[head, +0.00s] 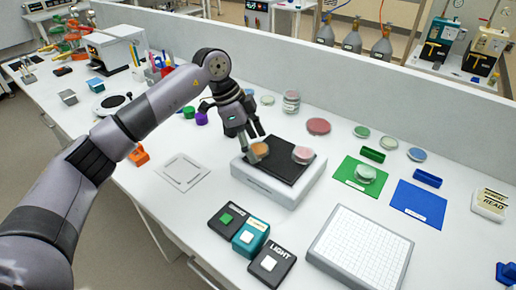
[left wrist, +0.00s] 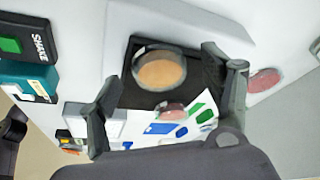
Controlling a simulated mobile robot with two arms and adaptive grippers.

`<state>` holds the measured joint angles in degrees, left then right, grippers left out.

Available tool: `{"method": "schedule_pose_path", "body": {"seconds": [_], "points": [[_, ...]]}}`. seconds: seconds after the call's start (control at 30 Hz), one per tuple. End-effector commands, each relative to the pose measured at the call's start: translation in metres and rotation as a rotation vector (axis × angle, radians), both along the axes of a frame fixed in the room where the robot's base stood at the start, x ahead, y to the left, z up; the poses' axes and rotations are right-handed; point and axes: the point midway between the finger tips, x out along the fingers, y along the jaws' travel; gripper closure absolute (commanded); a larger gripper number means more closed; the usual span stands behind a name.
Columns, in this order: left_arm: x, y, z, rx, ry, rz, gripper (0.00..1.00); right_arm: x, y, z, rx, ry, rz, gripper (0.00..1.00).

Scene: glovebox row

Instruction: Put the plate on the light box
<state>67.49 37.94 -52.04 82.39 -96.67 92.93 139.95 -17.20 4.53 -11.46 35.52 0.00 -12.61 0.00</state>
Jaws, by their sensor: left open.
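An orange round plate (head: 260,149) lies on the black top (head: 285,166) of a low white device, beside a pink plate (head: 303,155). My left gripper (head: 253,144) is open, just above and behind the orange plate. In the left wrist view the orange plate (left wrist: 159,70) shows ahead of the two spread fingers (left wrist: 170,95), with nothing held between them. A flat white gridded panel (head: 360,248), apparently the light box, lies at the front right with nothing on it. My right gripper is not in view.
Button boxes stand in front, including one marked LIGHT (head: 270,263) and a teal one (head: 250,235). A green mat (head: 350,176) with stacked dishes and a blue mat (head: 418,204) lie to the right. A red dish (head: 318,126) lies behind; a low wall (head: 330,75) runs along the back.

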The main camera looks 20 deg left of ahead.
Motion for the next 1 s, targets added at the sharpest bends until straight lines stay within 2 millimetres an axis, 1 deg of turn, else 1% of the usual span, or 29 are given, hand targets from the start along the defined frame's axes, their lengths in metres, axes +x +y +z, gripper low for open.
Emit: {"method": "schedule_pose_path", "body": {"seconds": [0.27,1.0], "points": [[0.0005,-0.0012,-0.0027,0.000,-0.001,0.000,0.28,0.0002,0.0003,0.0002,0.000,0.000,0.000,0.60],[0.0004,-0.0011,-0.0023,-0.001,-0.001,0.000,0.77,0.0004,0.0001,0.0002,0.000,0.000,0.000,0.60]]}}
